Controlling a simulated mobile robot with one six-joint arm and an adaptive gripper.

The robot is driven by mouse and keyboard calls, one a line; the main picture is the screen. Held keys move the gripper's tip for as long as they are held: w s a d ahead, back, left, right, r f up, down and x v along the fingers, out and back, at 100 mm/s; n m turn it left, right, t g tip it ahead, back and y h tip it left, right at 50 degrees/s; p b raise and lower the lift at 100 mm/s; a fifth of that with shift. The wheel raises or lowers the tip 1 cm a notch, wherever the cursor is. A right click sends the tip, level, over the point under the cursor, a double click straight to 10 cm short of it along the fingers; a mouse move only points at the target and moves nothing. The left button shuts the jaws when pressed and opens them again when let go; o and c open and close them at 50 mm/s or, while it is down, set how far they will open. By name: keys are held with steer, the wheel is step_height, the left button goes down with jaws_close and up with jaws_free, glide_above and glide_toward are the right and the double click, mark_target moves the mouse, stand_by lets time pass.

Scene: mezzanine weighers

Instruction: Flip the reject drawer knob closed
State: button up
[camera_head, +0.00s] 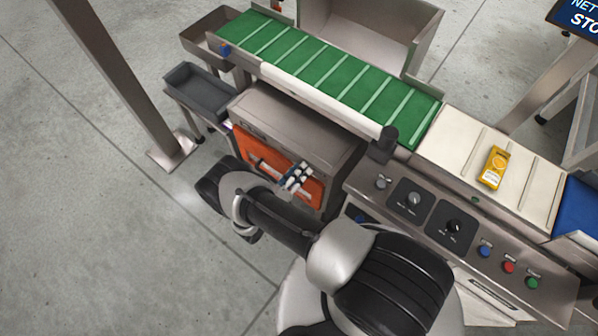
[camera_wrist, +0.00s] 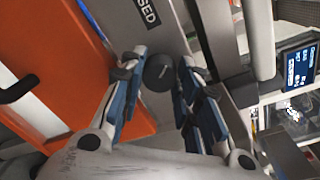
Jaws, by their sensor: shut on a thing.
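The reject drawer has an orange front (camera_head: 258,150) in the grey metal cabinet under the green conveyor. In the wrist view its orange panel (camera_wrist: 62,60) fills the left side. A round black knob (camera_wrist: 160,72) sits between the fingertips of my gripper (camera_wrist: 160,80), beside a metal strip with a label ending in "SED" (camera_wrist: 145,14). My gripper is shut on the knob, one blue-padded finger on each side. In the head view my gripper (camera_head: 296,178) is at the right part of the orange front, and the knob is hidden there.
The green conveyor (camera_head: 320,72) runs above the cabinet. A control panel with dials (camera_head: 412,200) and coloured buttons stands to the right. A yellow pack (camera_head: 495,167) lies on the pale belt. A dark tray (camera_head: 198,90) and metal post (camera_head: 125,75) stand left.

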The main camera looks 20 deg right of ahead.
steer(key=shift+n, duration=0.5)
steer(key=o, duration=1.1)
